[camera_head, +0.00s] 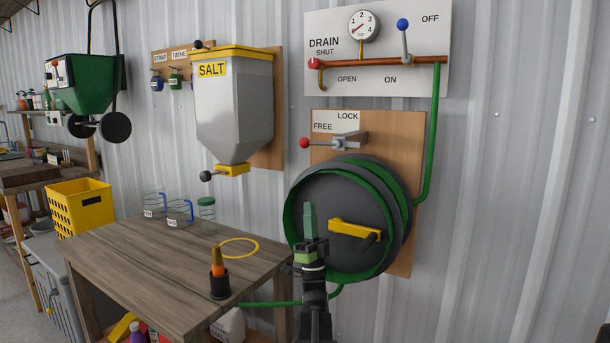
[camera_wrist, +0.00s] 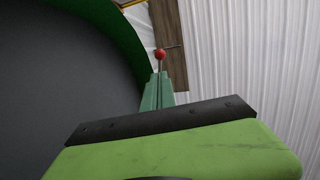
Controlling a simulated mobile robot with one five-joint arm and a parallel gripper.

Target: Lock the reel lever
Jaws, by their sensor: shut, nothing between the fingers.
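The reel lever (camera_head: 325,144) is a grey arm with a red knob (camera_head: 304,142) at its end. It points left from its mount, below the word FREE on the FREE/LOCK label (camera_head: 336,121). The hose reel (camera_head: 340,215), a dark drum with green rims and a yellow crank, hangs below it. My gripper (camera_head: 308,220) is shut and empty, its green fingers pointing up in front of the reel's left side, below the knob. In the wrist view the red knob (camera_wrist: 160,54) shows just beyond the shut fingertips (camera_wrist: 160,88), apart from them in the picture.
A wooden table (camera_head: 150,262) stands left of my arm, with a cone-shaped orange item (camera_head: 217,262), a yellow ring (camera_head: 240,247) and jars. The salt hopper (camera_head: 233,105) hangs above it. The drain panel (camera_head: 375,75) is above the lever. The wall right of the reel is bare.

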